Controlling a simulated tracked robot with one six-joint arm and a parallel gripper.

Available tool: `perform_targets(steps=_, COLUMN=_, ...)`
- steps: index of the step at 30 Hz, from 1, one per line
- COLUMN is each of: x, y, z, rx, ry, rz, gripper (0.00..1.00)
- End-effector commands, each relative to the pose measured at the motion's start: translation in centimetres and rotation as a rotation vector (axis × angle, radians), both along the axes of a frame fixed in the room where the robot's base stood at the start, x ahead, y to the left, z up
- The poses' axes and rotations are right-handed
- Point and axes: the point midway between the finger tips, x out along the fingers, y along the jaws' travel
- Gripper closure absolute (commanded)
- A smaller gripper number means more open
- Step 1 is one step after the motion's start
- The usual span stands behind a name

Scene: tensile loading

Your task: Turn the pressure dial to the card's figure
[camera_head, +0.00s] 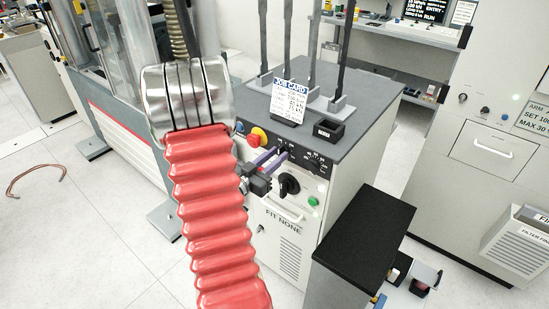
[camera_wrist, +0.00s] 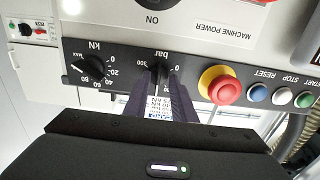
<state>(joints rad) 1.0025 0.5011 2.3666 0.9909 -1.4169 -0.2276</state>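The black pressure dial marked bar (camera_wrist: 158,70) is on the dark panel strip in the wrist view, which shows the panel upside down. My gripper (camera_wrist: 158,78) has its two dark purple fingers on either side of this dial; whether they touch it I cannot tell. The fingers hide much of its scale; 0 and 300 show. In the head view my gripper (camera_head: 268,160) reaches the panel from the left. The white job card (camera_head: 288,101) stands on top of the console with small printed lines, too small to read surely. Part of it shows between the fingers in the wrist view (camera_wrist: 159,107).
A second dial marked kN (camera_wrist: 94,68) is left of the bar dial in the wrist view. A red emergency button (camera_wrist: 220,85) and the reset, stop and start buttons are to the right. A black-topped block (camera_head: 368,232) stands before the console's right side.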

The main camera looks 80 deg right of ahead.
Motion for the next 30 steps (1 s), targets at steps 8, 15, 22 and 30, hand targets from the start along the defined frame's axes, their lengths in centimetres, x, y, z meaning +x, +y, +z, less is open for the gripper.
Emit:
perform_targets(steps=8, x=0.0, y=0.3, z=0.0, rx=-0.001, ry=0.001, rz=-0.002, gripper=0.77)
perform_targets(steps=15, x=0.9, y=2.0, z=0.0, rx=0.0, ry=0.0, rz=0.001, gripper=0.77)
perform_targets(steps=22, x=2.1, y=4.8, z=0.0, rx=0.0, ry=0.001, rz=0.002, gripper=0.77)
perform_targets(steps=30, x=3.5, y=7.9, z=0.0, rx=0.0, ry=0.001, rz=0.002, gripper=0.77)
